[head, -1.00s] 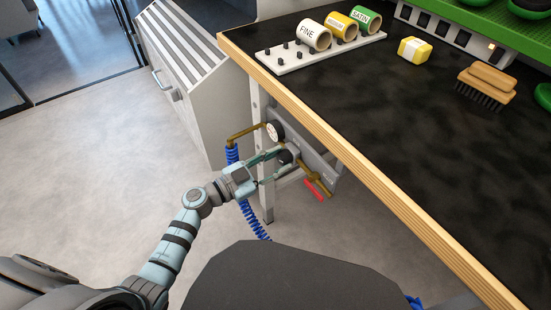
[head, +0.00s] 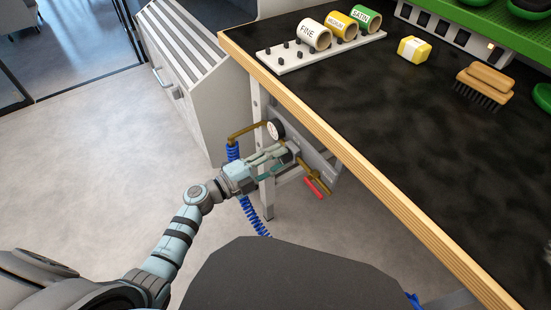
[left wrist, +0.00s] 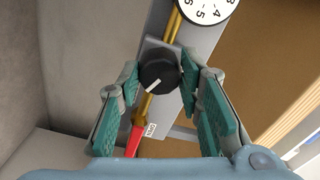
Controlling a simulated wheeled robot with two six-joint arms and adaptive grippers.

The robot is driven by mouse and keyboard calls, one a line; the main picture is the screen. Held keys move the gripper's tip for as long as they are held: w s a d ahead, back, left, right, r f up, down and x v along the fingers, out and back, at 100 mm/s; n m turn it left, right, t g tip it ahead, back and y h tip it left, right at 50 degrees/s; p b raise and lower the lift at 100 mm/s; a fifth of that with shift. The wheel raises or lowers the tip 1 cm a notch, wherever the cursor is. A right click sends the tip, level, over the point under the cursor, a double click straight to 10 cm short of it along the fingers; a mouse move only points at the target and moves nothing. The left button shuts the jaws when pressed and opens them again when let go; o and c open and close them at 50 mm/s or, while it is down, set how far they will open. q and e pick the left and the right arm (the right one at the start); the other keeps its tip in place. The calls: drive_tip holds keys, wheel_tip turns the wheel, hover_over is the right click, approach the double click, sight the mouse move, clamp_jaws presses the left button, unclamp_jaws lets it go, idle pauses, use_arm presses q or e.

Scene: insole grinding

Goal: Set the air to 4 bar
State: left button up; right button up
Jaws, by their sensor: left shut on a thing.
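My left gripper (head: 286,156) reaches under the bench edge to the air regulator. In the left wrist view its teal-padded fingers (left wrist: 159,77) stand on both sides of a black round knob (left wrist: 157,77) with a white pointer line, and they are shut on it. The white pressure gauge (head: 275,130) sits above the knob on brass pipe. In the left wrist view the gauge (left wrist: 207,8) is cut off by the top edge; some numbers show, but I cannot read a pressure. A red valve handle (head: 314,188) hangs below. My right gripper is out of view.
The wooden bench edge (head: 340,150) overhangs the regulator. A bench leg (head: 267,195) and a coiled blue hose (head: 250,215) are close to my gripper. A grey cabinet (head: 180,80) stands at the left. The floor between is clear.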

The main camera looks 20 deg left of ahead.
use_arm(q)
drive_tip(key=shift+r+m+b, duration=0.2)
drive_tip(key=shift+m+b, duration=1.45)
drive_tip(key=shift+m, duration=4.65)
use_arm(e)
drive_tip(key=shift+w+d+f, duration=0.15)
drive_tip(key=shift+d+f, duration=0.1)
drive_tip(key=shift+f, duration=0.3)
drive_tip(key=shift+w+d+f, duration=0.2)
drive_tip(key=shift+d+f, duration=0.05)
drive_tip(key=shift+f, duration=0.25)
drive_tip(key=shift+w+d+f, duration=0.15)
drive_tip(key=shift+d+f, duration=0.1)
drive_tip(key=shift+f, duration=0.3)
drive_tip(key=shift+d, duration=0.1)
use_arm(q)
drive_tip(key=o, duration=1.2)
drive_tip(key=shift+c, duration=0.2)
